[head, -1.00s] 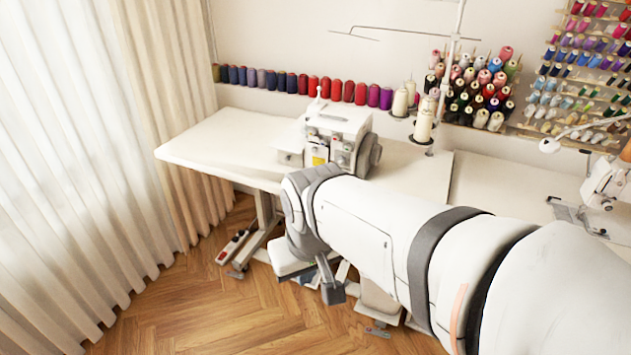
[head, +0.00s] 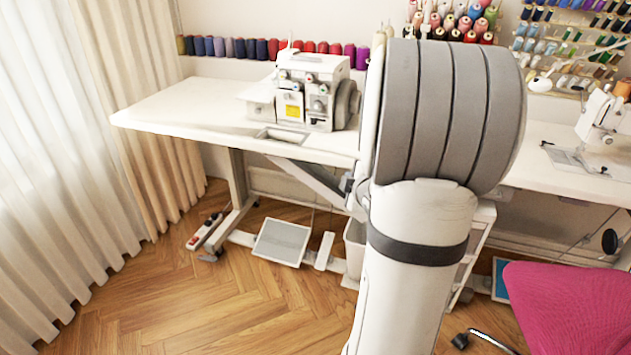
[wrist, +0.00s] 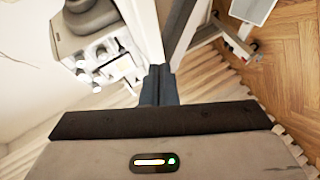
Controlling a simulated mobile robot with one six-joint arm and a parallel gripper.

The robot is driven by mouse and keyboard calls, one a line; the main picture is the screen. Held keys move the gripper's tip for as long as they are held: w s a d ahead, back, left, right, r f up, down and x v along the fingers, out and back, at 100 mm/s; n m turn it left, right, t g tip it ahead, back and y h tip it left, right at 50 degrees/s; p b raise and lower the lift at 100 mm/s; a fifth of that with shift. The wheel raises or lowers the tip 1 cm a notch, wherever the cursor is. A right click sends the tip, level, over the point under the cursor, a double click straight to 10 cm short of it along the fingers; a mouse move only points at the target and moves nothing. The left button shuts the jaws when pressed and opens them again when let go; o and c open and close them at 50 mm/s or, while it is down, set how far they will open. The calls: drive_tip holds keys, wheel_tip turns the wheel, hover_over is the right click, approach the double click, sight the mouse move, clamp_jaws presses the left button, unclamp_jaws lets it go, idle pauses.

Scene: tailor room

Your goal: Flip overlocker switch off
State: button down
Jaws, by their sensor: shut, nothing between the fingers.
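The white overlocker (head: 310,90) stands on the white table (head: 190,115) in the head view, with a yellow label on its front. In the wrist view the overlocker (wrist: 105,55) appears at upper left, turned on its side. I cannot make out its switch in either view. My gripper (wrist: 158,85) shows in the wrist view with its dark fingers together and empty. It is beside the table's edge, apart from the overlocker. In the head view my arm covers the right part of the table, and the gripper is mostly hidden behind it.
A power strip with a red part (head: 205,231) and a grey foot pedal (head: 283,242) lie on the floor below the table. Thread spools (head: 240,48) line the wall. A pink chair (head: 570,305) stands at right. Wood floor at front left is clear.

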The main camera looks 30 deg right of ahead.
drive_tip(key=s+d+f+n+t+y+b, duration=0.1)
drive_tip(key=s+d+f+n+t+b, duration=0.1)
drive_tip(key=f, duration=0.4)
drive_tip(key=s+d+f+n+t+y+b, duration=0.1)
drive_tip(key=s+d+f+n+t+b, duration=0.2)
drive_tip(key=d+f+n+t+b, duration=0.1)
drive_tip(key=f+n+b, duration=0.1)
drive_tip(key=f+b, duration=0.1)
drive_tip(key=shift+s+d+y+b, duration=0.15)
drive_tip(key=shift+d+y+b, duration=0.15)
drive_tip(key=shift+d+b, duration=0.1)
drive_tip(key=w+d+r+b, duration=0.1)
drive_tip(key=w+d+b, duration=0.1)
drive_tip(key=w, duration=1)
drive_tip(key=shift+w+d+r, duration=0.2)
drive_tip(key=shift+w+d, duration=0.1)
drive_tip(key=shift+d, duration=0.5)
